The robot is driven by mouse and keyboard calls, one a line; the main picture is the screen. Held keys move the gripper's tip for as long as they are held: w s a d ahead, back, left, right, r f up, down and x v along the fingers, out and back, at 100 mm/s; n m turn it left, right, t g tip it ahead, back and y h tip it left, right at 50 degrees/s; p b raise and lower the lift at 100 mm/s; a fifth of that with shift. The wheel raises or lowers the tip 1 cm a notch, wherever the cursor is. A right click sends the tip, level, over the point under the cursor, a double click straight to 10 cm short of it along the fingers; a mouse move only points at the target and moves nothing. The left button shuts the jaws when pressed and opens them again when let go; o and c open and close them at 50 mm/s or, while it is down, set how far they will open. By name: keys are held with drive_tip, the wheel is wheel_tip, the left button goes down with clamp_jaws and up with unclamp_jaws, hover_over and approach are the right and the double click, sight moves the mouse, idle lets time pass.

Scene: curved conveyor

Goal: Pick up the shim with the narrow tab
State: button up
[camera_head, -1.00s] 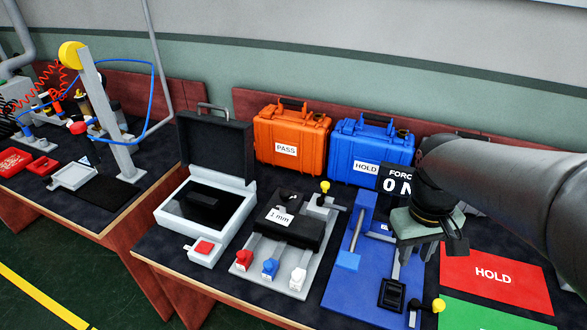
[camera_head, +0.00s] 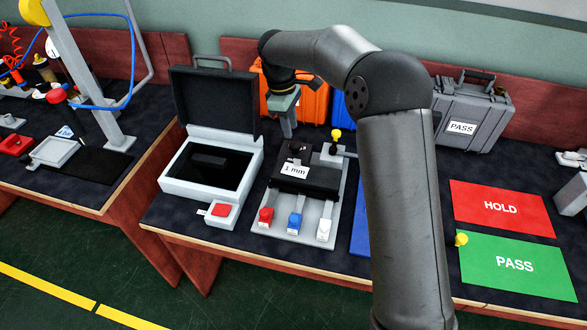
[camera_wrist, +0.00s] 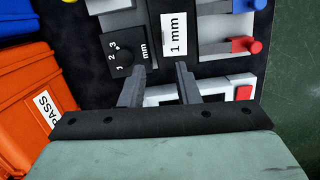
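A light grey fixture (camera_head: 333,228) with a black block (camera_head: 324,181) labelled "1 mm" stands on the bench. Strips run forward from the block to a red (camera_head: 266,216), a blue (camera_head: 295,223) and a white (camera_head: 323,230) handle. I cannot tell which strip has the narrow tab. My gripper (camera_head: 288,134) is above the bench behind the fixture, in front of the orange case. In the wrist view its two fingers (camera_wrist: 160,70) are apart with nothing between them, and the red (camera_wrist: 247,45) and blue (camera_wrist: 250,5) handles lie beyond them.
An open black-lidded case (camera_head: 213,183) with a red button is left of the fixture. An orange case (camera_head: 311,103) and a grey case (camera_head: 471,116) stand behind. Red HOLD (camera_head: 500,225) and green PASS (camera_head: 478,255) mats lie right. My arm hides most of the blue fixture (camera_head: 358,218).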

approach(295, 168)
drive_tip(key=shift+w+d+f, duration=0.2)
drive_tip(key=shift+w+f, duration=0.05)
drive_tip(key=shift+w, duration=0.15)
drive_tip(key=shift+w+d+f, duration=0.25)
drive_tip(key=shift+w+f, duration=0.05)
drive_tip(key=shift+w, duration=0.15)
drive_tip(key=f, duration=0.1)
drive_tip(key=f+p, duration=0.1)
drive_tip(key=d+f, duration=0.1)
drive_tip(key=f, duration=0.1)
drive_tip(key=shift+s, duration=0.4)
drive_tip(key=shift+f, duration=0.5)
clamp_jaws()
